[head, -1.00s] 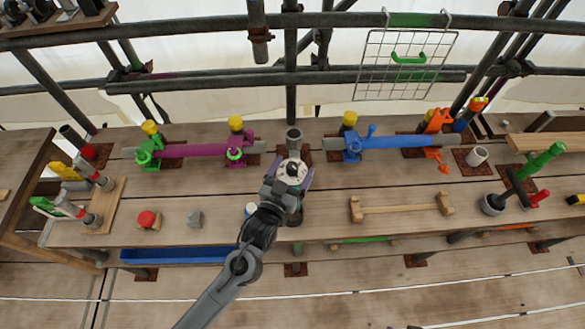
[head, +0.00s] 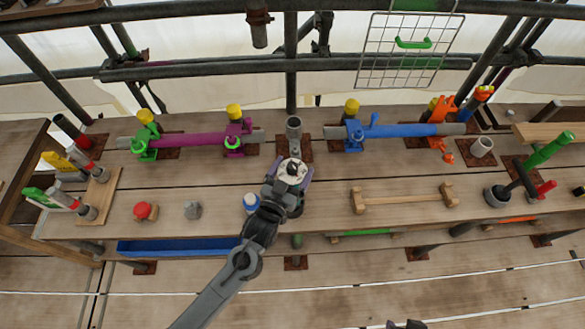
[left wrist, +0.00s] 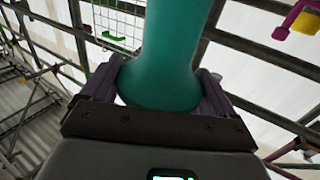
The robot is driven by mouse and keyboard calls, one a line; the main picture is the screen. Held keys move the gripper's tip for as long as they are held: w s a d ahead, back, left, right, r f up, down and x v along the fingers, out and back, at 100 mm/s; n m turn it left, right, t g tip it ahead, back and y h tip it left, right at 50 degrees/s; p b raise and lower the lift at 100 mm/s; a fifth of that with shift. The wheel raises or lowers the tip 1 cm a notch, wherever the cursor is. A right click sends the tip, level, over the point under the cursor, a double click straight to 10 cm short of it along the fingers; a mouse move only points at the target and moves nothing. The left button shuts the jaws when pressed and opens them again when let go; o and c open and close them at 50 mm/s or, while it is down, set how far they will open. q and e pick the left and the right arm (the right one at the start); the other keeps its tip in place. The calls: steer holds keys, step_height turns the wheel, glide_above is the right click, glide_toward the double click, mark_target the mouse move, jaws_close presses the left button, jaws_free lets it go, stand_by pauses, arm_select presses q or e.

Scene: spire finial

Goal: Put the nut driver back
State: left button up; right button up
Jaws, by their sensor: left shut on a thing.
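My left gripper (head: 291,180) is shut over the middle of the bench, just in front of a short upright grey pipe (head: 293,132). In the left wrist view my purple fingers (left wrist: 160,92) hold a smooth teal, rounded thing (left wrist: 170,45) between them. It looks like the handle of the nut driver; its far end is out of that view.
Tools with yellow and green ends lie on a board (head: 98,200) at the left. Clamped purple (head: 190,140) and blue (head: 400,131) pipes run along the back. A wooden bar (head: 405,199), red knob (head: 145,211) and white-blue item (head: 251,202) are nearby. Scaffold poles stand behind.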

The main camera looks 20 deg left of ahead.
arm_select(q)
steer(key=shift+f+b, duration=0.75)
steer(key=shift+f, duration=0.8)
steer(key=o, duration=0.9)
steer(key=shift+c, duration=0.2)
steer(key=shift+f, duration=0.2)
steer(key=shift+f+b, duration=0.4)
steer(key=shift+f, duration=0.15)
